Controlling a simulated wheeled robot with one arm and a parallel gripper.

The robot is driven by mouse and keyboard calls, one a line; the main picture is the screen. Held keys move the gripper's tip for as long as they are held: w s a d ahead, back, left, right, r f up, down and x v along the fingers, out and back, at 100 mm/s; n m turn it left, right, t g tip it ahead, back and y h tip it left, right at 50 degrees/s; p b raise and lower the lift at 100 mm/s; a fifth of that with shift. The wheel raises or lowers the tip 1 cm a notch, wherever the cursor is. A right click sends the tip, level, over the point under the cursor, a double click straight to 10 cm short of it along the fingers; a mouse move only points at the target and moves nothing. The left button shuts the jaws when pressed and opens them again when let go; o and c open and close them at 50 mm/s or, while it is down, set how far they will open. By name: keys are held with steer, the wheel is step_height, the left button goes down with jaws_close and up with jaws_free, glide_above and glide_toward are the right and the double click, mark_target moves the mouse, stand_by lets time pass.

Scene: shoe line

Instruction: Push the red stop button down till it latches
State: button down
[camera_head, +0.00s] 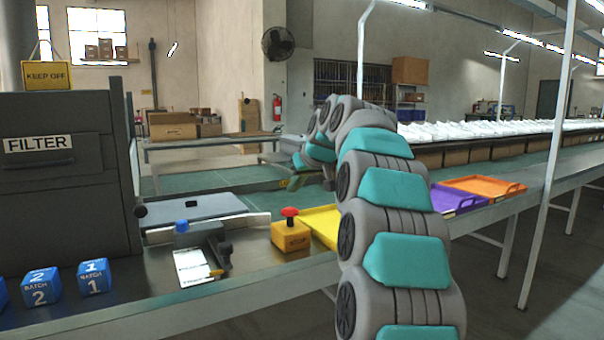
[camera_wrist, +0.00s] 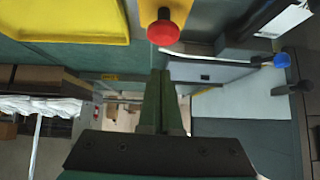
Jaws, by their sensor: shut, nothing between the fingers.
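The red stop button (camera_head: 290,212) is a mushroom-shaped cap standing raised on top of a yellow box (camera_head: 290,236) on the metal bench. In the wrist view the red cap (camera_wrist: 163,30) is at the top centre, beyond my fingertips. My gripper (camera_head: 293,184) is above and behind the button in the head view, apart from it. In the wrist view my gripper (camera_wrist: 162,76) has its two green fingers together, with nothing between them. My own arm hides part of the bench right of the button.
A yellow tray (camera_head: 322,224) lies just right of the button box. A device with a blue knob (camera_head: 182,226) and a white label stands to its left. Blue batch cubes (camera_head: 95,277) and a grey FILTER cabinet (camera_head: 60,180) are farther left. Purple (camera_head: 455,199) and orange (camera_head: 487,187) trays lie right of my arm.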

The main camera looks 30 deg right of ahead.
mark_target(293, 211)
steer(key=shift+f, duration=0.9)
steer(key=shift+w+f, duration=0.15)
steer(key=shift+f, duration=1)
steer(key=shift+a+f+b, duration=0.1)
steer(key=shift+f+b, duration=0.65)
steer(key=shift+f, duration=0.85)
steer(key=shift+r, duration=0.5)
steer(key=w+r+v, duration=0.2)
steer(key=v, duration=1.1)
